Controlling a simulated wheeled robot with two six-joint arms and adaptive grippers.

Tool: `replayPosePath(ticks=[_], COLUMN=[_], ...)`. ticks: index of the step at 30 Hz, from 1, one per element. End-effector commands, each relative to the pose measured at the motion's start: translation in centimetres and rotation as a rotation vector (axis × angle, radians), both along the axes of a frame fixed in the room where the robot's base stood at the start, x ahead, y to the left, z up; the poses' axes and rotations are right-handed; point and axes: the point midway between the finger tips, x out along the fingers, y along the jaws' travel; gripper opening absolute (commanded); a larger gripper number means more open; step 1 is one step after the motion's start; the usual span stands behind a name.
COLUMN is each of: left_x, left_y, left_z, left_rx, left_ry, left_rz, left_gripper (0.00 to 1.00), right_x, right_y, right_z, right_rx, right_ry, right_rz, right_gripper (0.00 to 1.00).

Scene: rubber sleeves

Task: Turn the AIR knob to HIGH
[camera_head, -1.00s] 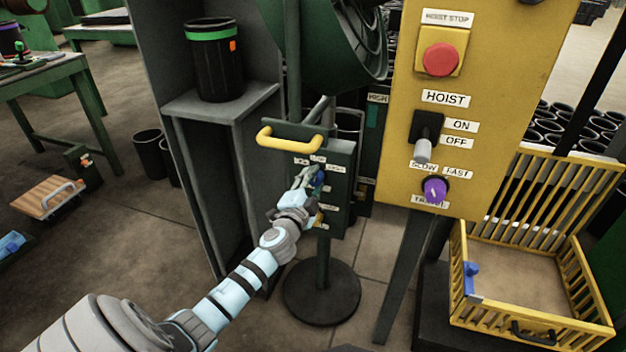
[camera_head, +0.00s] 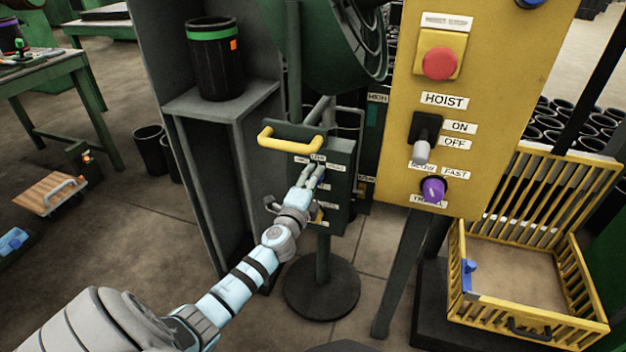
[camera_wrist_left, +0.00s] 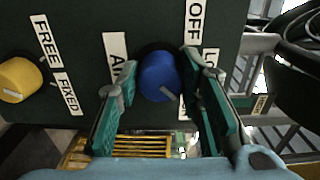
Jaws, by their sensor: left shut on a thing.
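In the left wrist view the round blue AIR knob (camera_wrist_left: 160,77) sits on the dark control box, beside a partly covered label that begins "AI". The labels OFF and, partly hidden, LOW show above and right of it. I cannot read a HIGH label by this knob. My left gripper (camera_wrist_left: 162,98) has one finger on each side of the knob and is shut on it. In the head view my left gripper (camera_head: 314,178) is at the box face and covers the knob. My right gripper is in neither view.
A yellow knob (camera_wrist_left: 20,80) labelled FREE and FIXED is on the same box. A yellow handle (camera_head: 291,140) sticks out above the box. The yellow hoist panel (camera_head: 395,160) stands close on the right, a grey shelf (camera_head: 190,103) on the left.

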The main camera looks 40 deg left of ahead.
Motion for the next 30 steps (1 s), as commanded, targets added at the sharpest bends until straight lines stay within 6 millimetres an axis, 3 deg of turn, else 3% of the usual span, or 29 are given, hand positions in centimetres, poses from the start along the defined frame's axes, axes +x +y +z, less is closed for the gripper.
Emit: replayPosePath(ticks=[8,9,12,19,23,26,30], left_x=[0.0,0.0,0.0,0.0,-0.5,-2.0,-5.7], left_y=[0.0,0.0,0.0,0.0,-0.1,-0.7,-2.0], left_z=[-0.1,-0.1,-0.1,0.0,-0.1,-0.2,-0.2], left_rx=[0.001,0.001,0.001,0.0,0.0,0.0,0.0], left_ry=[0.001,0.001,0.001,0.001,0.002,0.002,0.004], left_rz=[0.0,0.0,0.0,0.0,0.001,-0.001,-0.002], left_gripper=[0.06,0.39,0.54,0.54,0.54,0.54,0.54], right_x=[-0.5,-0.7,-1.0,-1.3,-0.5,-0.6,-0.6], right_y=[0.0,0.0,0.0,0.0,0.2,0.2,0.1], right_z=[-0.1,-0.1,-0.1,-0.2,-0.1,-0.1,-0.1], right_rx=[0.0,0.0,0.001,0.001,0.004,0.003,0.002], right_ry=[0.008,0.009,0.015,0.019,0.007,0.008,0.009], right_rz=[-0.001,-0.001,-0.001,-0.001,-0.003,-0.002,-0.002], right_gripper=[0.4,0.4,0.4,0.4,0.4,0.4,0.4])
